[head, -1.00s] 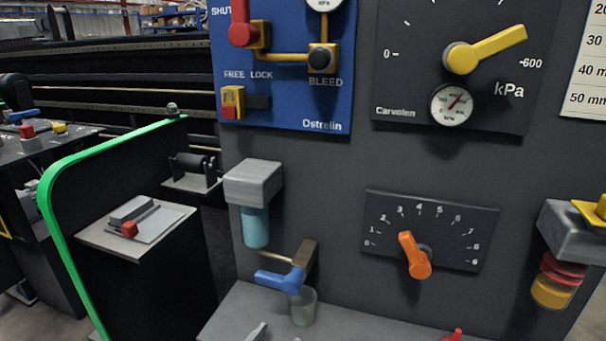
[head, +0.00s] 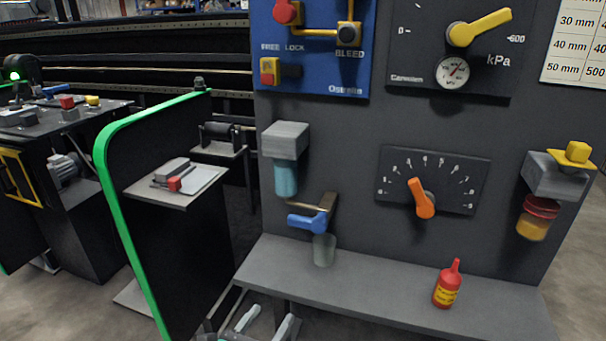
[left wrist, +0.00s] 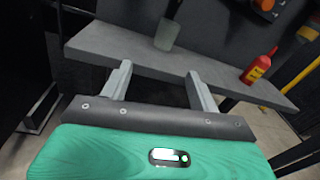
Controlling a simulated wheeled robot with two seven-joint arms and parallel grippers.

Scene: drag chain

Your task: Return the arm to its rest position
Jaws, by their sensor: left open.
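My left gripper (head: 264,322) shows at the bottom of the head view, below and in front of the grey shelf. In the left wrist view its two fingers (left wrist: 158,85) are spread apart with nothing between them. The fingers point toward the shelf (left wrist: 100,42), and a clear grey cup (left wrist: 167,33) stands on it beyond them. My right gripper is in neither view.
The grey shelf (head: 390,302) holds the cup (head: 323,250) under a blue-handled tap (head: 308,222) and a red bottle (head: 447,287). A dark panel with an orange dial lever (head: 422,198) rises behind. A green-edged partition (head: 120,220) stands at left.

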